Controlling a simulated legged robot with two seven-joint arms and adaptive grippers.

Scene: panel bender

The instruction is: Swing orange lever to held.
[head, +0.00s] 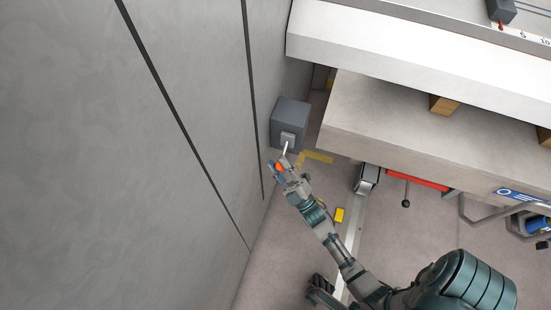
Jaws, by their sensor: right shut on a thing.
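The orange lever (279,167) shows as a small orange grip on a pale rod (285,148). The rod comes out of the front of a grey box (290,122), which sits against the grey wall. My right gripper (281,168) is shut on the orange lever, below the box. Its fingers hide part of the orange grip.
The tall grey wall (150,120) with dark seams stands close on the left of my right arm. A pale machine table (400,120) overhangs at the right of the box. A red bar (415,180) and a black knob (405,203) sit below it. Floor shows beneath.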

